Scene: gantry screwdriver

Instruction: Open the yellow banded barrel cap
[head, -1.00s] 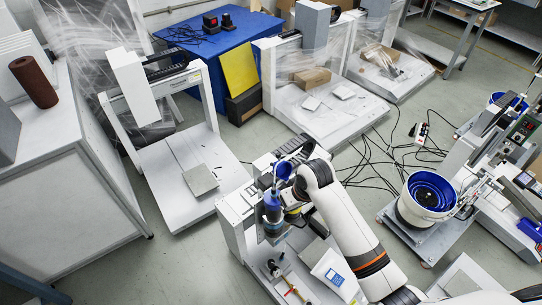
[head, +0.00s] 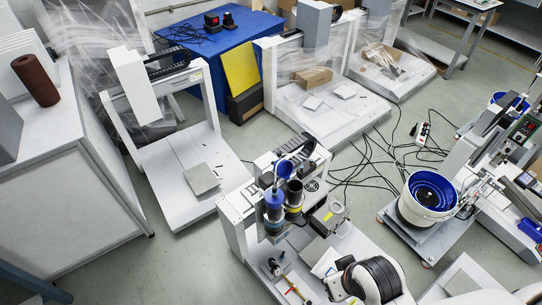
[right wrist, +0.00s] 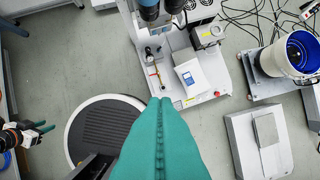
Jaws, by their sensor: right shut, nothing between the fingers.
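The gantry machine (head: 232,212) stands in the middle of the head view with two upright barrels at its head. The dark barrel with a yellow band (head: 294,210) is on the right, beside a blue barrel (head: 273,200). A blue round cap (head: 285,168) stands tilted up above them; I cannot tell which barrel it belongs to. The barrel undersides show at the top of the right wrist view. My right gripper (right wrist: 160,101) is shut and empty, its teal fingers apart from the barrels. My left gripper (right wrist: 42,127) is at the left of the right wrist view, its opening unclear.
A white box with a blue label (right wrist: 191,78) and a small tool with an orange handle (right wrist: 157,73) lie on the machine base. A blue-lined bowl feeder (head: 430,193) stands to the right. Cables (head: 370,165) cross the floor behind. Another gantry (head: 130,88) stands left.

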